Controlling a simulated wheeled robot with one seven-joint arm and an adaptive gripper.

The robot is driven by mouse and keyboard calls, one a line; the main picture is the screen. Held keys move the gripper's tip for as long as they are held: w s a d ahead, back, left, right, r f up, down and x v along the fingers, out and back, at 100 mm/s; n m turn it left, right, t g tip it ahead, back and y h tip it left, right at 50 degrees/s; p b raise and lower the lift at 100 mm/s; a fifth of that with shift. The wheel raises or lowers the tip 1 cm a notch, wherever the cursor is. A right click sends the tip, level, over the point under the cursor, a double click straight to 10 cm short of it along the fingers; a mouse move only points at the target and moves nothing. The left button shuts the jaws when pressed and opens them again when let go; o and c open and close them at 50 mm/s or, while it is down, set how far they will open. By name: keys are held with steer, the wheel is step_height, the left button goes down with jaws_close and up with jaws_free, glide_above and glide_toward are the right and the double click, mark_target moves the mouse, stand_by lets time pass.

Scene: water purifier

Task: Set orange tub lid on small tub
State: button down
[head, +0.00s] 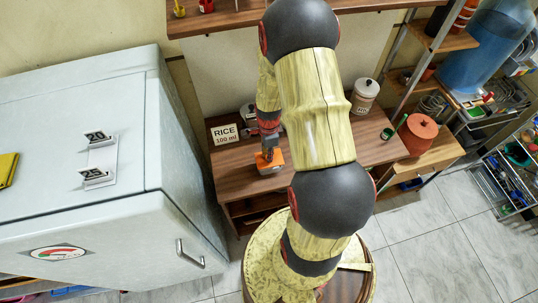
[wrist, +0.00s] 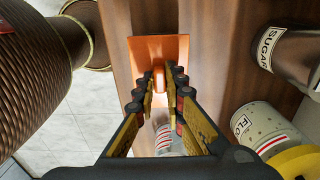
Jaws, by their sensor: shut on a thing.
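The orange tub lid (head: 270,167) is a flat square plate with a small knob, seen over the wooden counter (head: 240,176) in the head view. My gripper (head: 267,152) is above it and shut on it. In the wrist view the lid (wrist: 152,48) lies at the fingertips, and the two fingers of my gripper (wrist: 160,82) stand either side of its knob. A clear container with a red-striped label (wrist: 163,137) shows partly between the fingers. I cannot tell if it is the small tub. My arm hides part of the counter in the head view.
A "RICE 100 ml" sign (head: 225,134) stands left of my gripper. A white lidded jar (head: 364,96) stands at the counter's back right. In the wrist view, a sugar jar (wrist: 285,58) and a flour jar (wrist: 262,127) are on the right. A large white cabinet (head: 130,180) bounds the left.

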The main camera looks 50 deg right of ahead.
steer(key=shift+f, duration=0.2)
steer(key=shift+f, duration=0.1)
steer(key=shift+f+b, duration=0.3)
steer(key=shift+f, duration=0.05)
steer(key=shift+f, duration=0.2)
steer(key=c, duration=1.9)
jaws_free()
